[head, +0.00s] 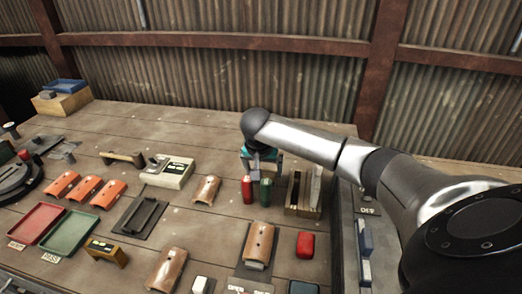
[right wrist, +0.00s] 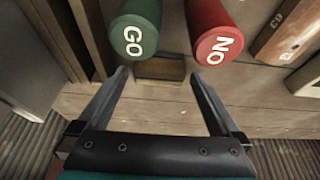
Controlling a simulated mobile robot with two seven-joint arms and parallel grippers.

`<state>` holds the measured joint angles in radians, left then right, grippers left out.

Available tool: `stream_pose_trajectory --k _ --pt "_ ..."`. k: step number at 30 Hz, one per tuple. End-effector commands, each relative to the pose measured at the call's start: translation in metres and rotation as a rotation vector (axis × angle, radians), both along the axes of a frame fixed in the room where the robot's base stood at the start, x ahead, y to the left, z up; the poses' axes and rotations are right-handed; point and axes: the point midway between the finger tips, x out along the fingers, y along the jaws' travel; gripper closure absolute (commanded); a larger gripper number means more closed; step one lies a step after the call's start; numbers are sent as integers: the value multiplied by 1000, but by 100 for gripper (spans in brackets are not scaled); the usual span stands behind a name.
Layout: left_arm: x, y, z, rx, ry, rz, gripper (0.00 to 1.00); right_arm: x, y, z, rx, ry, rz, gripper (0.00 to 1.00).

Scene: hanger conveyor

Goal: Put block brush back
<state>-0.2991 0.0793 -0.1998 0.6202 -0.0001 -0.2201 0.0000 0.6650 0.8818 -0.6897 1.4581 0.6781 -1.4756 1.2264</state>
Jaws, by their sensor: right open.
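My right gripper (head: 255,173) is at the back of the bench, behind the red and green cylinders. In the right wrist view its two dark fingers (right wrist: 162,75) are spread apart with nothing held. The green GO cylinder (right wrist: 136,33) and red NO cylinder (right wrist: 214,32) stand just beyond the fingertips, apart from them. A small wooden block (right wrist: 160,69) shows between them. I cannot pick out the block brush for certain. A brown block with a pale underside (head: 259,240) lies on a dark mat at the front. A slotted wooden rack (head: 302,210) stands right of the cylinders. My left gripper is out of view.
Several orange and brown curved pieces (head: 88,189) lie across the bench. Red (head: 36,222) and green (head: 70,232) trays are at left. A pale box (head: 167,173) and a red block (head: 305,245) stand nearby. The back left bench top is mostly clear.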

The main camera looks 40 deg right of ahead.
Motion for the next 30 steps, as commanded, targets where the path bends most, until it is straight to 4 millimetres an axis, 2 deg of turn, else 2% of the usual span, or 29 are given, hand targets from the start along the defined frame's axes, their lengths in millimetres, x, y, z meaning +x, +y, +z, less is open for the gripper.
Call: stream_pose_trajectory --k 1,9,15,21,30 --pt "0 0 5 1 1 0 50 -2 4 14 0 -3 2 0" --pt "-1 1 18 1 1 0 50 -17 22 72 0 -3 3 0" --pt "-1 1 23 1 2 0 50 -24 32 101 0 -2 1 0" --pt "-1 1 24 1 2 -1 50 -28 35 111 0 0 0 0" --pt "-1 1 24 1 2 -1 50 -28 35 111 1 1 0 0"
